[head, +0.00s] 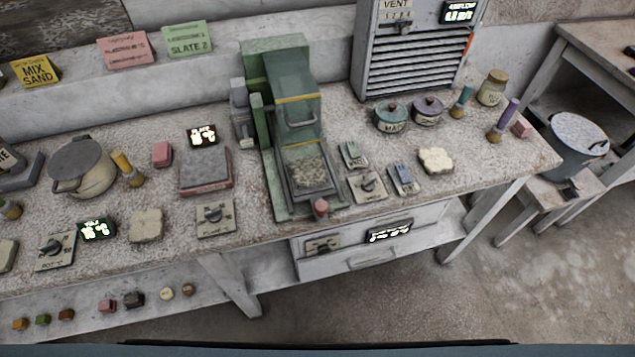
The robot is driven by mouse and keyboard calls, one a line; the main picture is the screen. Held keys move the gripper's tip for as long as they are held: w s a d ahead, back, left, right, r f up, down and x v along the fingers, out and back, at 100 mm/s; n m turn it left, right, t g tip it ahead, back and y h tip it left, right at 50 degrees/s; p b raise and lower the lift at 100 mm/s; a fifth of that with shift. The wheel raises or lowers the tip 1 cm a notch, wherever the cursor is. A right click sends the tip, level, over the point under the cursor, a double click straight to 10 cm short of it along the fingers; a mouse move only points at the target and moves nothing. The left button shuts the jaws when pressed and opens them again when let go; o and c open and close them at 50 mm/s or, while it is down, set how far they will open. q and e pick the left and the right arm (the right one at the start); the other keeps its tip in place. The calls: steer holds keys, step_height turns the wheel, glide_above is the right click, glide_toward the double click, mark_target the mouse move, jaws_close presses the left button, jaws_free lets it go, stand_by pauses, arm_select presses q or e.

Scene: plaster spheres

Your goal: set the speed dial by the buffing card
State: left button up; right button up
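Several dials on square plates show in the head view. One dial (368,184) sits right of the green machine (283,85), one (214,214) below the grey slab, one (52,246) at the far left, and one (322,246) on the drawer front under the bench edge. Their labels are too small to read, so I cannot tell which is the speed dial. A pink card (126,50), a green card (187,39) reading "SLATE 2" and a yellow card (36,71) reading "MIX SAND" stand on the back ledge. I cannot tell which is the buffing card. Neither gripper is in view.
Small switches (353,154) and (402,179) flank the dial beside the machine. A pale sponge-like lump (435,160) lies to its right. Lidded pots (391,117), a vent cabinet (415,55) and a round lidded pot (83,166) stand on the bench (500,165).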

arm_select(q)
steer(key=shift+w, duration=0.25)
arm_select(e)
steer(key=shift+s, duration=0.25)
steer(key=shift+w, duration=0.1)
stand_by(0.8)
